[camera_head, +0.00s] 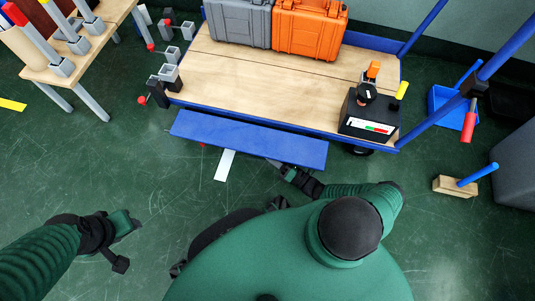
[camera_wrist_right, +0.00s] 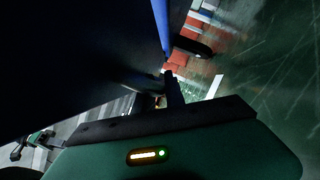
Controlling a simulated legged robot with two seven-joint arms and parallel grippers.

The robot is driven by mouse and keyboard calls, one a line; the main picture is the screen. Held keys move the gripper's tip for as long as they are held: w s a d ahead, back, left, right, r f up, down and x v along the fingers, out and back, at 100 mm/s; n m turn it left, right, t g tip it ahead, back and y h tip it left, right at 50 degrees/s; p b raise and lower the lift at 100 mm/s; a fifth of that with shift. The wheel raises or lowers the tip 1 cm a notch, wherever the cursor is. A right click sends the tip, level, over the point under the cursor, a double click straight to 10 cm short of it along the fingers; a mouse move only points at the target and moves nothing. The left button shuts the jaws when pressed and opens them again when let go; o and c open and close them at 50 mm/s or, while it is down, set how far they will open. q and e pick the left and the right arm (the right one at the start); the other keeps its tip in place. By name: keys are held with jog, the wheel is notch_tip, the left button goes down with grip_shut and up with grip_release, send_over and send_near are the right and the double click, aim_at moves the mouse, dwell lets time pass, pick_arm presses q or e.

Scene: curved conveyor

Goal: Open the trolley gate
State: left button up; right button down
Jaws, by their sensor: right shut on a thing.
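The trolley gate is a long blue panel (camera_head: 250,140) along the front edge of the trolley's wooden deck (camera_head: 240,80). It leans outward, with a dark gap between it and the deck. My right gripper (camera_head: 272,163) is at the gate's lower edge, right of its middle, and is shut on it. In the right wrist view the gripper (camera_wrist_right: 168,88) meets the edge of a dark panel (camera_wrist_right: 80,60) that fills the upper left; the contact is in shadow. My left gripper (camera_head: 130,235) hangs over the floor at lower left, away from the trolley; its finger gap is unclear.
A grey case (camera_head: 238,22) and an orange case (camera_head: 310,28) stand at the deck's back. A black box (camera_head: 370,115) sits at its right. A wooden table (camera_head: 88,45) is at upper left. A wooden block (camera_head: 455,187) lies at right. The floor around my left gripper is clear.

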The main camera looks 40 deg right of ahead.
jog(key=p, duration=0.1)
jog(key=r+m+p, duration=0.1)
jog(key=r+m+h+p, duration=0.1)
jog(key=shift+s+a+r, duration=0.15)
jog(key=shift+s+a, duration=0.05)
jog(key=shift+s, duration=0.05)
jog(key=shift+m, duration=0.4)
jog(key=c, duration=1.7)
grip_release()
jog(key=shift+s, duration=0.1)
jog(key=p+v, duration=0.2)
jog(key=v, duration=1.4)
jog(key=shift+s, duration=0.4)
jog(key=shift+d, duration=0.15)
